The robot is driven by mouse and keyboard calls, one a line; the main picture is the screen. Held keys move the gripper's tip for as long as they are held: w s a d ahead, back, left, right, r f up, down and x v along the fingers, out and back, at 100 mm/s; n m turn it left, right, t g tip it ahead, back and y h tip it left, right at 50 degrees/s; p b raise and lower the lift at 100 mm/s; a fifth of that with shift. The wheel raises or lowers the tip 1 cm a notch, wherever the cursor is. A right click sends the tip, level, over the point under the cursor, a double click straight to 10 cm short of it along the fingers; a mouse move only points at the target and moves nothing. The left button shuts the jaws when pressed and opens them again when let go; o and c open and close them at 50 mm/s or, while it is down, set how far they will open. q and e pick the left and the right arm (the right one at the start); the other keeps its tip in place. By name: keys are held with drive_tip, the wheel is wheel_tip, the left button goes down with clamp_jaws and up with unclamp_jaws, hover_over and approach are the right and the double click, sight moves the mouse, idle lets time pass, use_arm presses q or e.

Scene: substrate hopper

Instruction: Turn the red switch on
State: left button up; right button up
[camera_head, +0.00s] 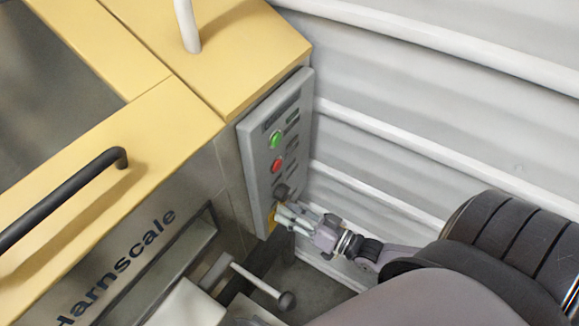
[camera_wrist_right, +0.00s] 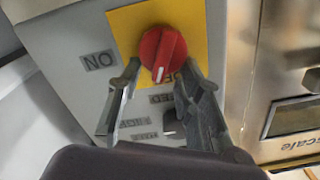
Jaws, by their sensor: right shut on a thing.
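The red switch (camera_wrist_right: 163,50) is a round knob with a raised grip on a yellow plate (camera_wrist_right: 125,27), seen in the wrist view. Its white mark points down in that view, towards a partly covered label that seems to read OFF. The ON label (camera_wrist_right: 100,61) is left of the plate. My right gripper (camera_wrist_right: 160,76) is shut on the switch, with one finger on each side of its lower part. In the head view, my right gripper (camera_head: 281,211) is at the bottom of the grey control panel (camera_head: 259,150) and hides the switch. My left gripper is not in view.
The panel also carries a green button (camera_head: 275,139), a red button (camera_head: 277,165) and a black knob (camera_head: 281,191). A ribbed white wall (camera_head: 430,110) is close on the right.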

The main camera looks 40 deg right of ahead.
drive_tip(key=m, duration=0.2)
drive_tip(key=d+m, duration=0.1)
drive_tip(key=shift+w+f+m, duration=0.2)
drive_tip(key=shift+f+m, duration=0.1)
drive_tip(key=shift+m, duration=0.1)
drive_tip(key=shift+s+d+f+m+b, duration=0.1)
drive_tip(key=shift+f+m+b, duration=0.3)
drive_tip(key=shift+m, duration=1.1)
drive_tip(key=shift+w+d+f+m+b, duration=0.1)
drive_tip(key=shift+f+m+b, duration=0.35)
drive_tip(key=shift+m, duration=1.05)
drive_tip(key=shift+s+d+f+m+b, duration=0.1)
drive_tip(key=shift+f+m+b, duration=0.3)
drive_tip(key=shift+m, duration=1.1)
drive_tip(key=shift+a+r, duration=0.1)
drive_tip(key=o, duration=1.2)
drive_tip(key=shift+r, duration=0.25)
